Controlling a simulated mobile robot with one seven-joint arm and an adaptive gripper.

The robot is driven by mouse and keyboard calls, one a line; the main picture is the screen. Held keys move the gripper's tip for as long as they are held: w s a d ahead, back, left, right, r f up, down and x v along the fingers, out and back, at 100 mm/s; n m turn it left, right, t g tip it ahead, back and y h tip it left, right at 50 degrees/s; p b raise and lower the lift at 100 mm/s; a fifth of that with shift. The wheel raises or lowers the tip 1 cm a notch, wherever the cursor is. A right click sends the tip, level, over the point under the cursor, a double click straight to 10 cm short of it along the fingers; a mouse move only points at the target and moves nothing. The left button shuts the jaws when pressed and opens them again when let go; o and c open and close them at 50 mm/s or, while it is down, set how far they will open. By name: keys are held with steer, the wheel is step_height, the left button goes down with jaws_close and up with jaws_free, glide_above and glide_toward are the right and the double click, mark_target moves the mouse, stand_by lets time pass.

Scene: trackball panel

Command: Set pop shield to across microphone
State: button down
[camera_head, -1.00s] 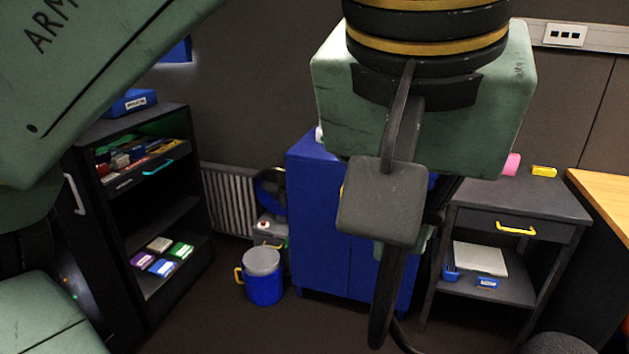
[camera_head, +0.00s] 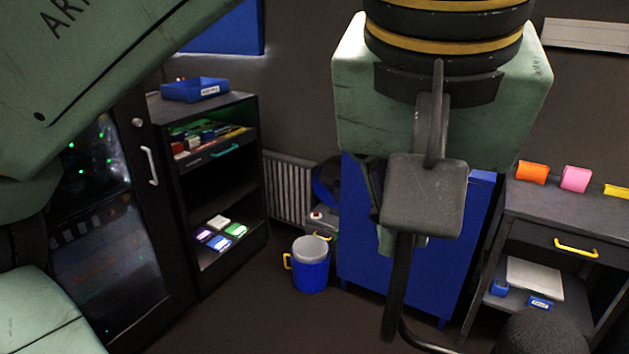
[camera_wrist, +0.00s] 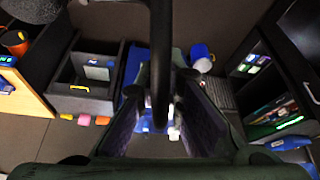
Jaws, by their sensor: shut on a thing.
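My gripper (camera_head: 408,238) hangs in the middle of the head view. In the wrist view its two fingers (camera_wrist: 161,85) close around a thin dark bar-like part, which I take as the pop shield (camera_wrist: 160,35) seen edge-on. In the head view the pop shield (camera_head: 395,300) hangs below the gripper as a narrow black shape. A thin dark stalk runs from it to the right. The microphone appears as a dark, rough, rounded foam head (camera_head: 545,333), cut off by the lower edge. It also shows at the wrist view's top left (camera_wrist: 30,8). The shield stands apart from it, to its left.
A blue cabinet (camera_head: 400,270) stands behind my gripper. A dark drawer unit (camera_head: 560,215) with coloured blocks is at right. A blue bucket (camera_head: 310,272) stands on the floor, left of the cabinet. A dark shelf (camera_head: 215,180) stands at left.

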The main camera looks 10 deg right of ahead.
stand_by(0.4)
steer(key=c, duration=1.7)
jaws_free()
